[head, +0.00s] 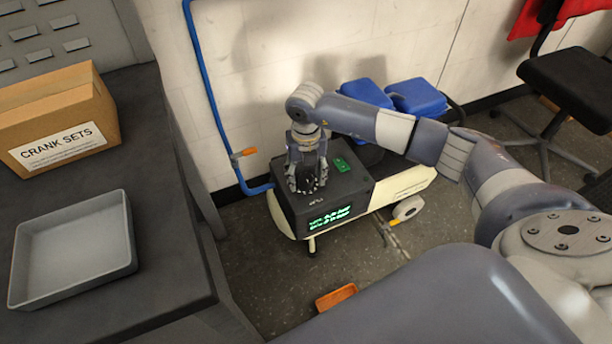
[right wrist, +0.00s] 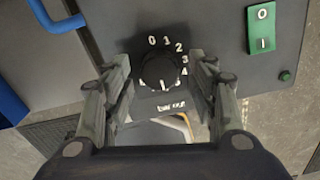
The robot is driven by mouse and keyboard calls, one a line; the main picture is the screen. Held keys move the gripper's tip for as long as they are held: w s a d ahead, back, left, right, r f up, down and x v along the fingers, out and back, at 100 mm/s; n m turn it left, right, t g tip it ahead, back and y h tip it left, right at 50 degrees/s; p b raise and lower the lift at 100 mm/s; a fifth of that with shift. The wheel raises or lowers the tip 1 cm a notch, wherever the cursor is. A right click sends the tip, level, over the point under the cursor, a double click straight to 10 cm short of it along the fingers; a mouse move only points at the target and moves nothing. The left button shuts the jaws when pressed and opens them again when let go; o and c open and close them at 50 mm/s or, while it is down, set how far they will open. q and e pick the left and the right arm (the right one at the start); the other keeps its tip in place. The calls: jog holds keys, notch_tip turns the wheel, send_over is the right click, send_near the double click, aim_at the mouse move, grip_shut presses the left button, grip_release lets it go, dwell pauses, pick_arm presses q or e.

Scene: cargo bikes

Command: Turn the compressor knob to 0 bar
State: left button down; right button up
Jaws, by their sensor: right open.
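The compressor (head: 330,195) stands on the floor by the wall, with a dark control box and a green lit display (head: 330,218). A small pale mark shows at the knob's lower edge, away from the 0. My right gripper (head: 307,186) is over the box top and hides the knob in the head view. In the right wrist view its open fingers (right wrist: 160,63) stand on either side of the knob, apparently apart from it.
A green 0/I switch (right wrist: 262,29) is beside the knob. A blue pipe with an orange-handled valve (head: 243,153) runs down the wall at left. A dark workbench holds a cardboard box (head: 60,118) and a grey tray (head: 72,250). An orange bin (head: 336,297) lies on the floor.

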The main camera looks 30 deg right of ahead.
jog(key=shift+f, duration=0.15)
jog(key=c, duration=1.1)
jog(key=shift+o, duration=0.2)
